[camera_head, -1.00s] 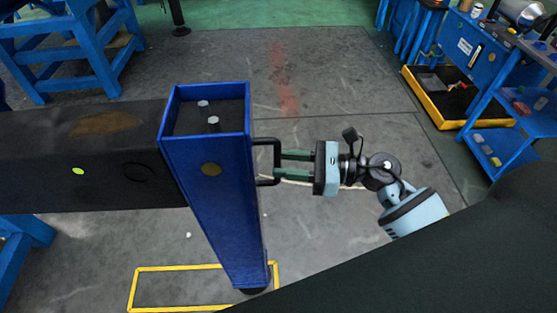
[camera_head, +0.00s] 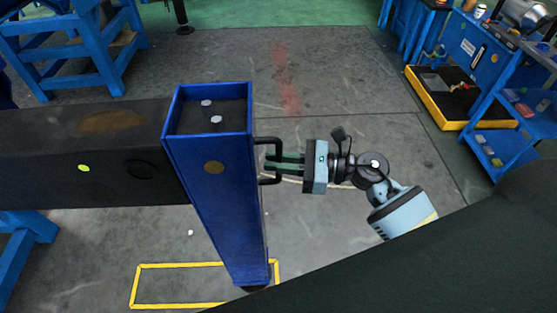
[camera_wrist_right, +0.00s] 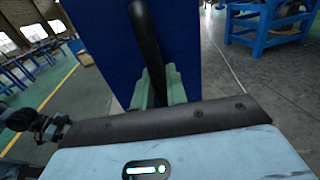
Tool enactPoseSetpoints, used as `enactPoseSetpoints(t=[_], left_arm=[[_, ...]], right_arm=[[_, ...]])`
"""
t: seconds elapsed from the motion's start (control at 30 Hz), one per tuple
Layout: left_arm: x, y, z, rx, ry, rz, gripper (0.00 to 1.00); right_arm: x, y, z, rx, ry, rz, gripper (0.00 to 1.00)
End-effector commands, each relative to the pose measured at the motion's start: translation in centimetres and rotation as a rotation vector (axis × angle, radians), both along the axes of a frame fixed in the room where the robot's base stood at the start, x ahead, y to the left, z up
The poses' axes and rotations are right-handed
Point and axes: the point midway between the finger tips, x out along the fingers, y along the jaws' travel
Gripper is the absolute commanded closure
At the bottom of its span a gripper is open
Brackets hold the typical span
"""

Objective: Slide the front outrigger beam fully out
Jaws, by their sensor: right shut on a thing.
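The front outrigger beam (camera_head: 60,150) is a long dark beam coming in from the left in the head view. Its right end meets a blue upright leg (camera_head: 220,200) with a foot near the floor. A black handle (camera_head: 277,161) sticks out from the leg's right side. My right gripper (camera_head: 272,164) reaches in from the right and is shut on the handle. In the right wrist view the handle (camera_wrist_right: 147,45) runs down between the green fingers (camera_wrist_right: 157,90), with the blue leg (camera_wrist_right: 110,45) behind. My left gripper is not in view.
A yellow rectangle (camera_head: 180,264) is marked on the floor around the leg's foot. Blue trestles (camera_head: 75,50) stand at the upper left. A yellow-edged tray (camera_head: 440,110) and a blue shelf (camera_head: 500,150) stand at the right. Open floor lies between.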

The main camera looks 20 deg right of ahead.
Motion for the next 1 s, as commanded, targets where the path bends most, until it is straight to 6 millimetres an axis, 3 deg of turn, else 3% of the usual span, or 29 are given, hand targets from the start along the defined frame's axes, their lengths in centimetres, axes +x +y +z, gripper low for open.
enactPoseSetpoints(t=[0.3,0.57,0.6,0.7,1.0], left_arm=[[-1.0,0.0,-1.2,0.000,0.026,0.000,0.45],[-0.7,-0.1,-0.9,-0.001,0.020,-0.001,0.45],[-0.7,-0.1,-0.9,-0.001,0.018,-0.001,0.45],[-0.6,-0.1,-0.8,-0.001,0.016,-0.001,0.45],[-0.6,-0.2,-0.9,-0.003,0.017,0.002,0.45]], right_arm=[[-0.3,-1.3,-0.3,-0.003,0.003,-0.001,1.00],[-0.3,-1.4,0.0,-0.002,0.000,-0.003,1.00],[-0.3,-1.4,0.0,-0.002,0.000,-0.003,0.80],[-0.3,-1.4,0.0,-0.002,0.000,-0.003,0.67],[-0.4,-1.4,0.0,-0.001,0.000,-0.001,0.67]])
